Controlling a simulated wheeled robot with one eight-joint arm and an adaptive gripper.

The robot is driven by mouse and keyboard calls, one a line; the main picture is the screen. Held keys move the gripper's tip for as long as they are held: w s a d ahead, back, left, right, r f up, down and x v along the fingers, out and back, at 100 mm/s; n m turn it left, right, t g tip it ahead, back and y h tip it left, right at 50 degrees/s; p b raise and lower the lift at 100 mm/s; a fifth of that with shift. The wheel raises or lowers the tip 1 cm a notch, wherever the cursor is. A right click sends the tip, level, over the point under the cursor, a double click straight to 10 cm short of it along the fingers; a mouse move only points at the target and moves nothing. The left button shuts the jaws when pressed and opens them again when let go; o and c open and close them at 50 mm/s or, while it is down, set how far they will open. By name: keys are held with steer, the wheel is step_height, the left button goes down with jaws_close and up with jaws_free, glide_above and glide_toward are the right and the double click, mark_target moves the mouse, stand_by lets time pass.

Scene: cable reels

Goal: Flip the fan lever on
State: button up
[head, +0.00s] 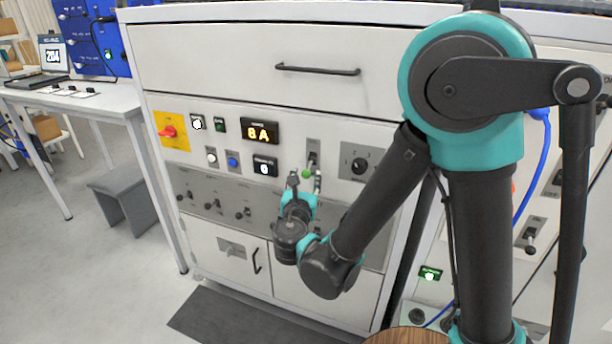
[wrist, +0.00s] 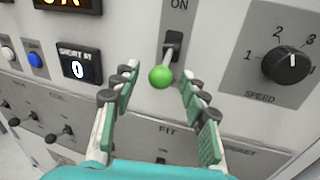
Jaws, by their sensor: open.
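A lever with a green ball tip (wrist: 161,76) stands out from a grey plate marked ON at its top. Its metal stem comes from a dark slot, and the ball hangs low, away from the ON mark. The green ball also shows in the head view (head: 307,173). No fan label is readable on it. My gripper (wrist: 160,84) is open, with one finger on each side of the ball and a visible gap on both sides. In the head view my gripper (head: 305,182) is in front of the panel, just below the lever, partly hidden by its own links.
A speed knob (wrist: 287,65) sits right of the lever. A lit amber display (head: 260,131), a small counter showing 0 (wrist: 79,66) and a blue button (wrist: 35,59) are to the left. A row of small toggles (head: 212,205) runs below. A drawer handle (head: 318,70) juts out above.

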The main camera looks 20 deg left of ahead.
steer(key=shift+w+a, duration=0.1)
steer(key=shift+w, duration=0.55)
steer(key=shift+c, duration=0.6)
jaws_close()
